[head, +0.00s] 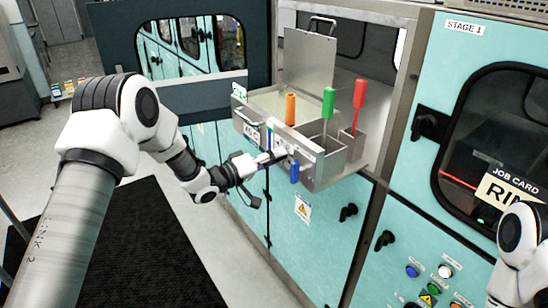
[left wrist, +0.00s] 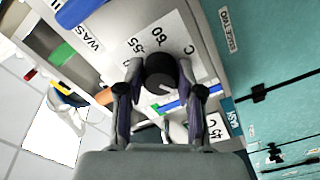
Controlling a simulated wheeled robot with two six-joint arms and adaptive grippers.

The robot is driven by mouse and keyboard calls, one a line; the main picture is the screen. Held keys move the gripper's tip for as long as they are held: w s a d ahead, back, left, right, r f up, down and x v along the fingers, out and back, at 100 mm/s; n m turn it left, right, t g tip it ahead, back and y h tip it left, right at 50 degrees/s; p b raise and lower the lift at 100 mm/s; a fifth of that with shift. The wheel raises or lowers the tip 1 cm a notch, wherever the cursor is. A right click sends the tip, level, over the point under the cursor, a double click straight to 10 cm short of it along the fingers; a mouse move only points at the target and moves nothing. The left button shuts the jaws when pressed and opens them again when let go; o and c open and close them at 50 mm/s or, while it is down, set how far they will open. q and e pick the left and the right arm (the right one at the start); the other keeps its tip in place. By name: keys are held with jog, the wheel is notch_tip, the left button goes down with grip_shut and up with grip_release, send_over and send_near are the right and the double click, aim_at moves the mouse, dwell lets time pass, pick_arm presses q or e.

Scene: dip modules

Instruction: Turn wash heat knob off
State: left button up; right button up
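The wash heat knob is a round black knob (left wrist: 160,72) on a pale panel printed with 55, 60 and C in the left wrist view. My left gripper (left wrist: 160,68) has one finger on each side of the knob. A small gap seems to show between fingers and knob; contact is hard to tell. In the head view my left gripper (head: 275,156) is at the front face of the metal wash tank (head: 318,172), where the knob itself is mostly hidden. My right arm shows at the lower right edge, its gripper out of view.
Orange (head: 290,108), green (head: 328,102) and red (head: 359,93) handles stand up from the tank compartments. A blue handle (head: 294,172) is at the tank front, close to my left gripper. A raised metal lid (head: 309,62) stands behind. Buttons (head: 412,271) are on the teal cabinet.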

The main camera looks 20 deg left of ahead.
pick_arm(q)
jog(key=shift+o, duration=1.2)
jog(key=v, duration=1.2)
jog(key=shift+w, duration=0.1)
